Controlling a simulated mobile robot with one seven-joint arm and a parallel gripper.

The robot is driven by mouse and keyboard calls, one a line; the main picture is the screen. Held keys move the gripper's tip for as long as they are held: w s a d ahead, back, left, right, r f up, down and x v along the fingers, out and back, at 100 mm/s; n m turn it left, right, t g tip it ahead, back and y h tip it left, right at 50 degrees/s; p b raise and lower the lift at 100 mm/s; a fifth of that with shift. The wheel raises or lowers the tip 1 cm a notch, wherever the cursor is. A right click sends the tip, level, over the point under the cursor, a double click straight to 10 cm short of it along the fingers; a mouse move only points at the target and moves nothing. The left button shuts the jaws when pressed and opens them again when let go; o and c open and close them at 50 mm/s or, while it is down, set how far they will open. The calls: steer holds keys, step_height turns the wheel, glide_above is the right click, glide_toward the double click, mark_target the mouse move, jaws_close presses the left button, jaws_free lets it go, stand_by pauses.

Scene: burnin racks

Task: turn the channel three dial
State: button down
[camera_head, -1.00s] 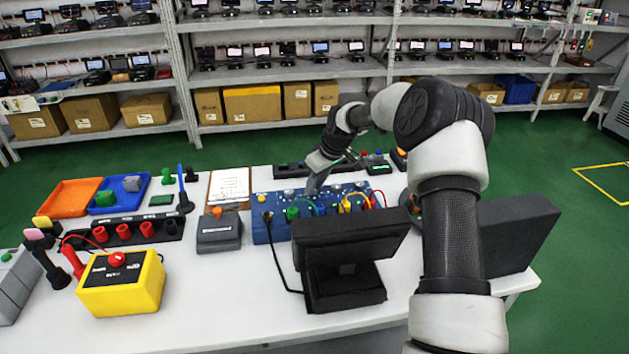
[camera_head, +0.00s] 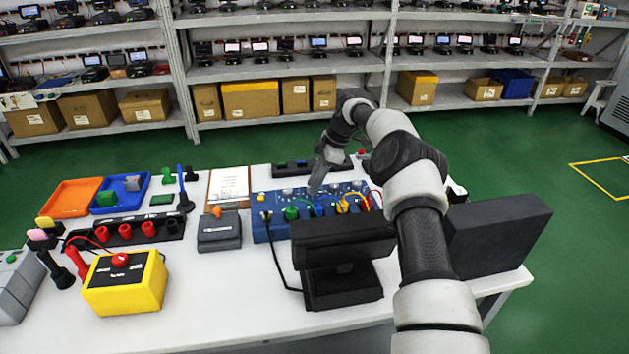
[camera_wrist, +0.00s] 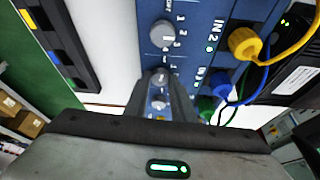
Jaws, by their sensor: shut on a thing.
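The blue panel (camera_head: 272,232) stands on the table with a row of grey dials along it. My gripper (camera_head: 315,190) points down onto this row in the head view. In the wrist view, its two fingers (camera_wrist: 160,92) are shut on a grey dial (camera_wrist: 158,78). The fingers hide the dial's sides, and I cannot read its channel label. Another grey dial (camera_wrist: 162,33), with numbers beside it, is free above the fingers, near the mark "IN 2". Part of a further grey knob shows between the fingers.
A black monitor (camera_head: 343,241) stands in front of the panel. A grey box (camera_head: 219,232) and a yellow box (camera_head: 125,285) are to the left. White table (camera_head: 215,285) is bare between them.

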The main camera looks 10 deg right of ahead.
steer(key=shift+n, duration=0.7)
steer(key=c, duration=1.5)
jaws_free()
